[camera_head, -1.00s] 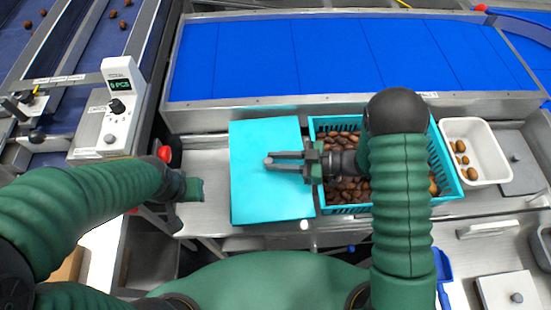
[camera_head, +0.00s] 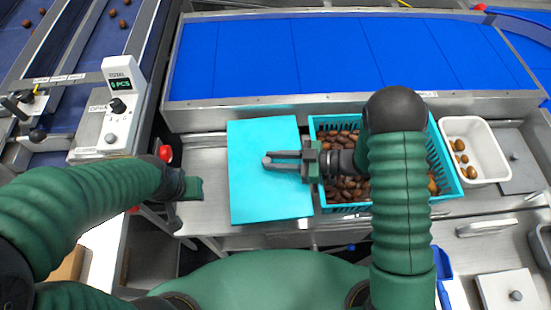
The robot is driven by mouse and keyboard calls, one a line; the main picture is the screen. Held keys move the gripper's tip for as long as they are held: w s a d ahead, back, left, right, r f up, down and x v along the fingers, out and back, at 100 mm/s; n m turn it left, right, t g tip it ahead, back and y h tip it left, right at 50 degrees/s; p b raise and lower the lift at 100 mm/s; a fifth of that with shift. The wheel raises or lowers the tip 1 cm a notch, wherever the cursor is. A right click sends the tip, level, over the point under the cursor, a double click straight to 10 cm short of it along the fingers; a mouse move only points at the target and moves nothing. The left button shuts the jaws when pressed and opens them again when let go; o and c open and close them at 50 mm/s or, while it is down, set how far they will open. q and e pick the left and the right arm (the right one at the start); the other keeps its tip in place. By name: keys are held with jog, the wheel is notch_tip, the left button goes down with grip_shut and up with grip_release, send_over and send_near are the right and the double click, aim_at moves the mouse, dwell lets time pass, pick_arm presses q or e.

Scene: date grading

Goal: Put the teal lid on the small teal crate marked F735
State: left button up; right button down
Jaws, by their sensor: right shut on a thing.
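The teal lid (camera_head: 265,200) is a flat, bright rectangular panel in the middle of the head view, just left of the teal crate (camera_head: 345,208). The crate is open-topped with slatted walls and holds many brown dates; my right arm covers part of it. I cannot read a F735 mark on it. My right gripper (camera_head: 268,160) reaches left across the lid and is shut on it. How high the lid is above the steel counter is unclear. My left gripper (camera_head: 193,188) is left of the lid and apart from it; its fingers cannot be made out.
A white tub (camera_head: 483,135) with a few dates stands right of the crate. A blue conveyor belt (camera_head: 340,55) with a steel edge runs behind. A counter device (camera_head: 120,105) reading PCS stands at the left. Bare steel counter (camera_head: 205,155) shows left of the lid.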

jog(key=shift+f, duration=0.1)
jog(key=c, duration=0.7)
grip_release()
notch_tip(320, 180, up, 7)
jog(key=p, duration=0.6)
